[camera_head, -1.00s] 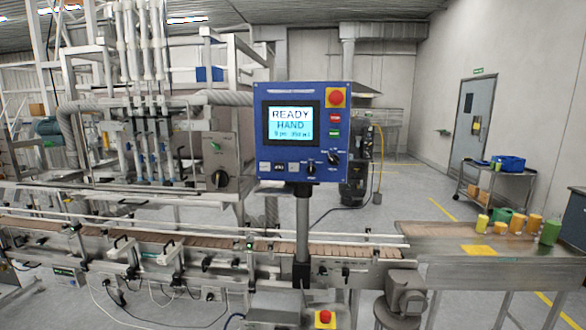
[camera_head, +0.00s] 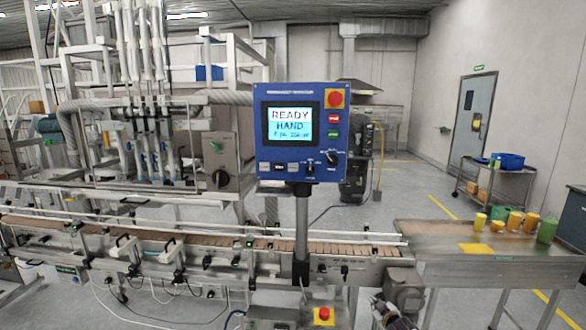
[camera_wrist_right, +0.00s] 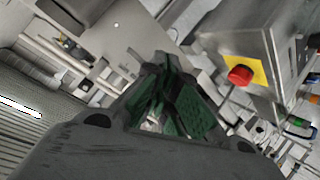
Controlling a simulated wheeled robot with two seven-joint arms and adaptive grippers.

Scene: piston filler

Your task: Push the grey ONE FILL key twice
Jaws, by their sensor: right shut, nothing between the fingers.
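The blue control panel (camera_head: 301,133) stands on a post in the middle of the head view. Its screen (camera_head: 291,126) reads READY and HAND above a smaller line. A row of small grey and dark keys (camera_head: 279,167) sits under the screen; their labels are too small to tell which is ONE FILL. My right gripper (camera_head: 381,303) shows at the bottom of the head view, below and right of the panel, well apart from it. In the right wrist view its dark and green fingers (camera_wrist_right: 165,97) are shut and empty. My left gripper is out of view.
The panel carries a red stop button (camera_head: 335,98) and rotary knobs (camera_head: 333,158). A conveyor (camera_head: 180,238) runs behind the post. Colored containers (camera_head: 514,222) stand on the right table.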

